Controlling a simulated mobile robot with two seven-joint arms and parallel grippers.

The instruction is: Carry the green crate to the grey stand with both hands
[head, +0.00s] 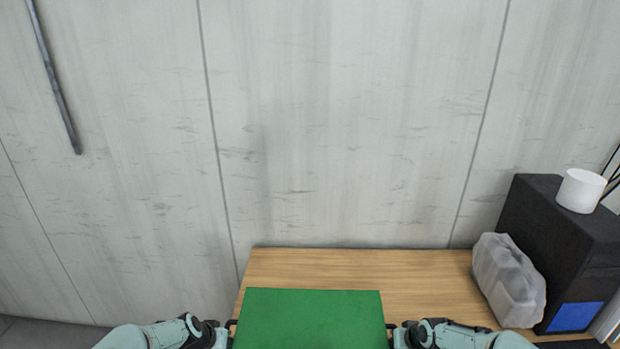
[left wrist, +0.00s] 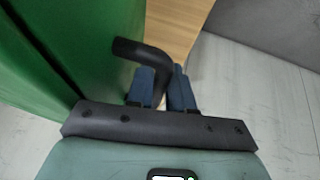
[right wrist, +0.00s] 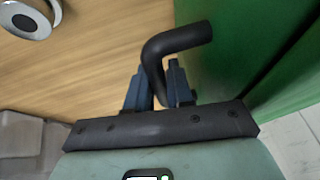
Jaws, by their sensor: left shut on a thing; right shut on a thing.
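The green crate (head: 310,318) is at the bottom middle of the head view, in front of or over the wooden table; I cannot tell whether it touches it. Its green side also shows in the left wrist view (left wrist: 50,45) and the right wrist view (right wrist: 240,45). My left gripper (left wrist: 160,85) is shut on the crate's black bent handle (left wrist: 140,52) on its left side. My right gripper (right wrist: 156,85) is shut on the matching black handle (right wrist: 180,38) on its right side. The crate looks about level. I see no grey stand.
The wooden table (head: 420,270) stands against a pale panelled wall (head: 340,120). At its right are a translucent plastic container (head: 508,282), a black box (head: 565,230) and a white cup-like object (head: 581,190). A metal round object (right wrist: 25,20) shows in the right wrist view.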

